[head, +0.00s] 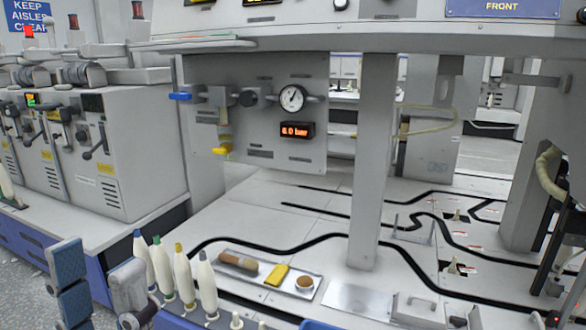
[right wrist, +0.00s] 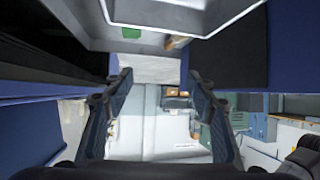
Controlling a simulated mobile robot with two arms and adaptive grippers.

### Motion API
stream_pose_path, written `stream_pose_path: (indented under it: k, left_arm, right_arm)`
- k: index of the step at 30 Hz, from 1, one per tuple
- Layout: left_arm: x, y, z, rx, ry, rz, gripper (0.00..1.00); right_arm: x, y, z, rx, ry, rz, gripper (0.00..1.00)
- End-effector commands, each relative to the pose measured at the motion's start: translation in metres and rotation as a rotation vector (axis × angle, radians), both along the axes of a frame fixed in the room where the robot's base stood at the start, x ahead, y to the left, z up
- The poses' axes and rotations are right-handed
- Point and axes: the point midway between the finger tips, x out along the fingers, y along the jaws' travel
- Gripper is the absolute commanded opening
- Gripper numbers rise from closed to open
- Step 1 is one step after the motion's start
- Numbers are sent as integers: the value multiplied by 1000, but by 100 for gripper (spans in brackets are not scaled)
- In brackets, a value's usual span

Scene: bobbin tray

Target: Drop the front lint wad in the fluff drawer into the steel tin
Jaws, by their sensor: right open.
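I cannot make out a lint wad, and no drawer shows clearly as the fluff drawer in the head view. No thing is clearly the steel tin. A small round cup with a tan top (head: 304,284) sits at the right end of a shallow metal tray (head: 250,289). My left gripper (head: 97,258) is open and empty at the lower left, beside the bobbins. My right gripper (right wrist: 160,77) is open in the right wrist view, with nothing between its fingers. A pale, bright-rimmed container (right wrist: 183,31) shows above its fingertips, cut off by the frame.
The tray also holds a brown roll (head: 238,262) and a yellow block (head: 277,275). Several white bobbins (head: 184,275) stand left of it. A grey post (head: 371,160) rises behind. A blue edge (head: 318,325) shows at the bottom. A green patch (right wrist: 132,33) shows in the wrist view.

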Motion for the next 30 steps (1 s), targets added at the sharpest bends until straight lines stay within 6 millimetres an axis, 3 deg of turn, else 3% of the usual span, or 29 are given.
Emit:
stream_pose_path:
  k: [18, 30]
  left_arm:
    - [0, 0, 0, 0, 0, 0, 40]
    - [0, 0, 0, 0, 0, 0, 40]
  right_arm:
    - [-17, -93, 51, -3, -1, 0, 52]
    - [-20, -101, 57, 4, -2, 2, 52]
